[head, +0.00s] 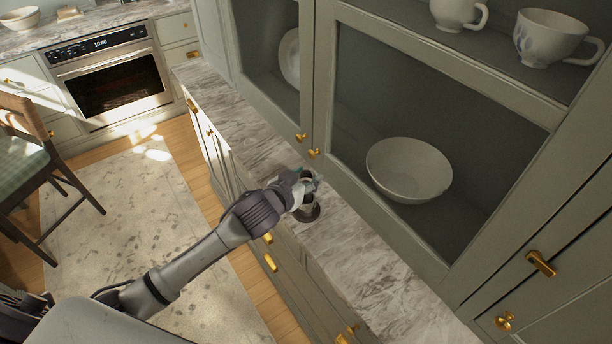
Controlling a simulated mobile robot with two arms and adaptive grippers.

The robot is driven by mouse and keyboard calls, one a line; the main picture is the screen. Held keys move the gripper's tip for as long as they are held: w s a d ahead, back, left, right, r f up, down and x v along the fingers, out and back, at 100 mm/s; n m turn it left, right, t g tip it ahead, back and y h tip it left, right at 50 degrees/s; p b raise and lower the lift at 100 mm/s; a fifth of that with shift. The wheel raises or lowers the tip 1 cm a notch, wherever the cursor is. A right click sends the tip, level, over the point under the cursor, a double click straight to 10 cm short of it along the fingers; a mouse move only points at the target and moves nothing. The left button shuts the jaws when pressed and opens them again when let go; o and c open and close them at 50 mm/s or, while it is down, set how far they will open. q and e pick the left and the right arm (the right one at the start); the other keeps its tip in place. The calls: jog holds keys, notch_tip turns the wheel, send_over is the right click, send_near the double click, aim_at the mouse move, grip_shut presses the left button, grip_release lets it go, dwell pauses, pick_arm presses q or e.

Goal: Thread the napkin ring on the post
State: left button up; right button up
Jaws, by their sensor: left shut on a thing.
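My left gripper (308,183) is over the marble counter, shut on what seems to be the napkin ring. The ring is too small and too covered by the fingers to make out clearly. A small stand with a dark round base (309,214) is on the counter directly below the gripper, and its post is mostly hidden behind the gripper. I cannot tell whether the ring is around the post or only above or beside it. My right gripper is not in view.
The narrow marble counter (355,262) is clear on both sides of the stand. Behind it rises a cabinet with brass knobs (313,153), holding a white bowl (409,170) and cups (549,38). A chair (30,165) stands at the left.

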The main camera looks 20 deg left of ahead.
pick_arm(q)
jog(key=shift+f+b, duration=0.55)
jog(key=shift+f, duration=0.55)
jog(key=o, duration=1.1)
jog(key=shift+r, duration=0.1)
notch_tip(320, 180, up, 5)
jog(key=p, duration=0.5)
jog(key=shift+r, duration=0.15)
jog(key=shift+r+p, duration=0.95)
jog(key=shift+r, duration=0.35)
